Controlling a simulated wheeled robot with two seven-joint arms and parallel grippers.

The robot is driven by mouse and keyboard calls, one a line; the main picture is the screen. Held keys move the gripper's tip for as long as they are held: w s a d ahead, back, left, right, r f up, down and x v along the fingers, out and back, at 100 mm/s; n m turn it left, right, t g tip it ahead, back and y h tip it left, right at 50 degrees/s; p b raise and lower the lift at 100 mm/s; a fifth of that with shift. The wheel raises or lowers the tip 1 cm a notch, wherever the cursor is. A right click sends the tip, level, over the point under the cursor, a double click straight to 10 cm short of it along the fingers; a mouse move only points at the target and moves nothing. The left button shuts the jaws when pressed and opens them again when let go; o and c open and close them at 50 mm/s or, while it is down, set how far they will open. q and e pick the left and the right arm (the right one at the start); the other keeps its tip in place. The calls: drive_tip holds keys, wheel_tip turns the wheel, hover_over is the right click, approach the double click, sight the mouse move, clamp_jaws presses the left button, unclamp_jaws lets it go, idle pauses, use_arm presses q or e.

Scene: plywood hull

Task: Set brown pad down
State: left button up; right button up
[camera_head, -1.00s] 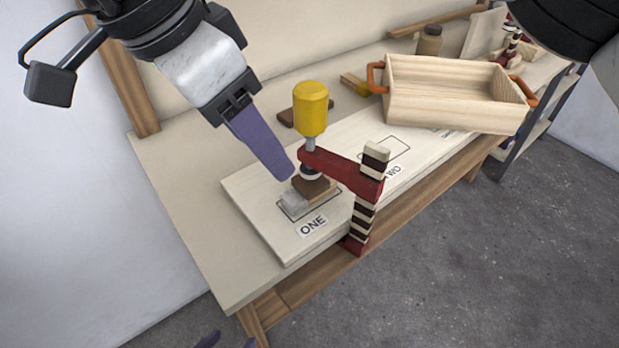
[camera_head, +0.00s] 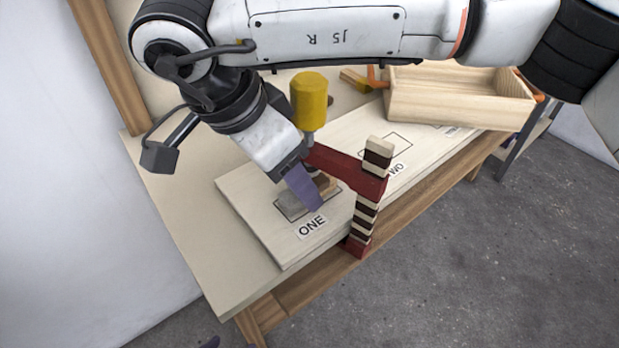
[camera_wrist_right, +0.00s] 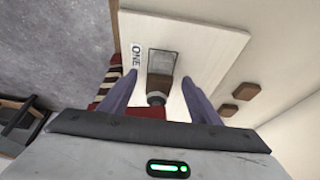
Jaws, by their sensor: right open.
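A brown pad (camera_wrist_right: 160,88) lies at the outline marked ONE on the pale board, beside a grey-white block (camera_wrist_right: 164,62). The block also shows in the head view (camera_head: 290,204). The foot of a red clamp with a yellow handle (camera_head: 309,100) is over the pad; whether they touch is unclear. My right gripper (camera_wrist_right: 159,77) is open, its purple fingers on either side of the pad and clamp foot, apart from them. In the head view its fingers partly cover the pad. Only a sliver of purple, perhaps my left gripper (camera_head: 211,342), shows at the bottom edge.
Two loose brown pads (camera_wrist_right: 244,90) (camera_wrist_right: 229,109) lie on the bench behind the board. A wooden box (camera_head: 450,100) with orange handles sits on the right of the bench.

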drive_tip(key=shift+f, duration=0.2)
drive_tip(key=shift+c, duration=0.4)
drive_tip(key=c, duration=1.1)
drive_tip(key=shift+r, duration=0.1)
